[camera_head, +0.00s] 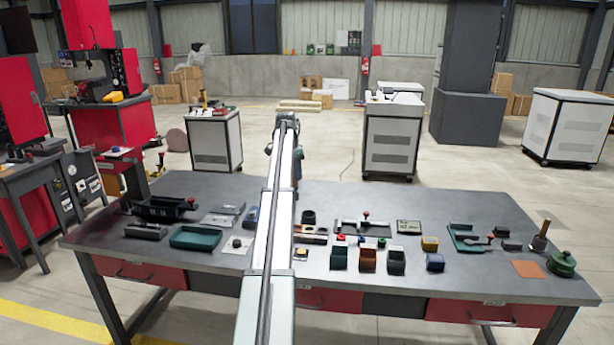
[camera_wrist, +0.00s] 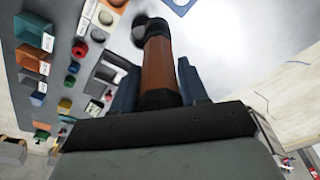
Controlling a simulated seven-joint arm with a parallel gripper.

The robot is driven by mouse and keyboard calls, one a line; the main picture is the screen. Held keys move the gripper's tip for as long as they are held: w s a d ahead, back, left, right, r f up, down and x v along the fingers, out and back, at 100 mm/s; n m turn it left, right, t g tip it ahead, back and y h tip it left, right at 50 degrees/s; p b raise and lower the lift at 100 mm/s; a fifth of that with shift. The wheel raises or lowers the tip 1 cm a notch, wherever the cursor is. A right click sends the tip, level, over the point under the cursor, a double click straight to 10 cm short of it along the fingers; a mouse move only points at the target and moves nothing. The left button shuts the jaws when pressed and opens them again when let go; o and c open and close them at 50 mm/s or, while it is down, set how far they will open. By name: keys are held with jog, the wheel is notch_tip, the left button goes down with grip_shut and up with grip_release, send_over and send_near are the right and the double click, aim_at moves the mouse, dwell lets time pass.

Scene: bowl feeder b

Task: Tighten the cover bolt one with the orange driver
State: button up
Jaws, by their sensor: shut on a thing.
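My gripper (camera_wrist: 157,72) shows in the wrist view with its two blue fingers shut on the orange driver. The driver's orange-brown handle (camera_wrist: 158,52) stands between the fingers, with a black collar at the palm end and a black rounded part at the far end. In the head view my arm reaches away over the table, and its links hide the gripper's fingers and the driver. I cannot pick out cover bolt one in either view. The driver's tip and whatever it may touch cannot be made out.
The grey workbench (camera_head: 470,283) holds a green tray (camera_head: 195,237), a black holder (camera_head: 163,207), several small coloured bins (camera_head: 368,259), a red-knobbed fixture (camera_head: 362,226) and a green round pot (camera_head: 562,262). White cabinets (camera_head: 391,138) stand beyond.

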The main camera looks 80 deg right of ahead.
jog(key=w+a, duration=0.4)
jog(key=w, duration=1.2)
jog(key=shift+w+r+m, duration=0.2)
jog(key=shift+w+m, duration=0.1)
jog(key=shift+w, duration=0.1)
jog(key=shift+a, duration=0.1)
jog(key=shift+f, duration=0.1)
